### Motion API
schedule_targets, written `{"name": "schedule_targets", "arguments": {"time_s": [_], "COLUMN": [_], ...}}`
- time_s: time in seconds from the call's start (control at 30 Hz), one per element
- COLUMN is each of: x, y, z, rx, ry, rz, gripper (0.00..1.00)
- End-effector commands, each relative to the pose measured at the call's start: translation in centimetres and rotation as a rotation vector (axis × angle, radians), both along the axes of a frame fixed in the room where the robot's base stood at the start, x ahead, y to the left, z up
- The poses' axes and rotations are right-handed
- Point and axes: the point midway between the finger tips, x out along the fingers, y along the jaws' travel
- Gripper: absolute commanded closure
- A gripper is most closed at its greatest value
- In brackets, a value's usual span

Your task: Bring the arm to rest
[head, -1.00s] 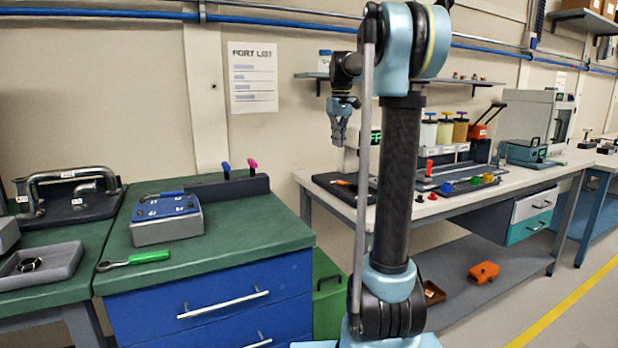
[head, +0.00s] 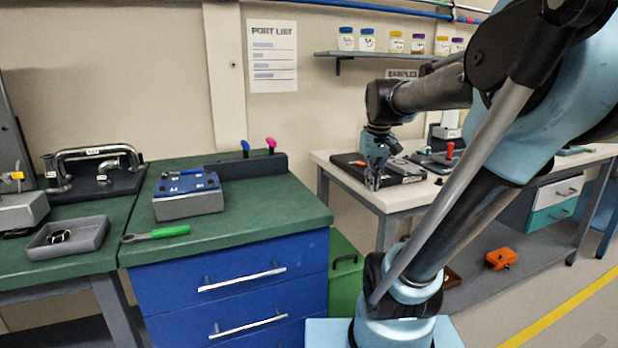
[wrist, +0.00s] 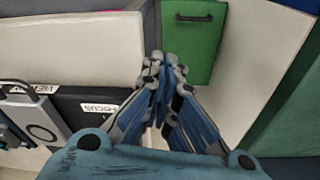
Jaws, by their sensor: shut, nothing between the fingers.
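My gripper (head: 375,182) hangs from my bent arm and points down, near the left front edge of the white-topped bench (head: 330,160). Its fingers are together and nothing shows between them. In the wrist view my gripper (wrist: 165,75) also has its fingers closed and empty, with the green bin (wrist: 195,40) beyond the fingertips. My arm reaches across the right of the head view and hides part of the white bench.
A green-topped workbench (head: 270,205) with blue drawers stands at left, holding a blue-topped box (head: 188,195), a green-handled ratchet (head: 170,231) and a grey tray (head: 70,255). A black tray (head: 350,163) lies on the white bench. An orange object (head: 501,259) lies on the lower shelf.

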Motion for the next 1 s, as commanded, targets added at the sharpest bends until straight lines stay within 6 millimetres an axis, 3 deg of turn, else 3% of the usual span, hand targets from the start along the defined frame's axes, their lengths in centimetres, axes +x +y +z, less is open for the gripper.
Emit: {"name": "schedule_targets", "arguments": {"time_s": [0.3, 0.6, 0.8, 1.0], "x": [-7.3, -12.3, -13.6, -13.6], "y": [-0.2, -0.4, -0.4, -0.4], "z": [-7.4, -14.1, -16.0, -16.1], "rx": [0.007, 0.013, 0.015, 0.015], "ry": [-0.029, -0.054, -0.061, -0.061], "rz": [-0.068, -0.123, -0.138, -0.139], "gripper": [1.00, 1.00, 1.00, 1.00]}}
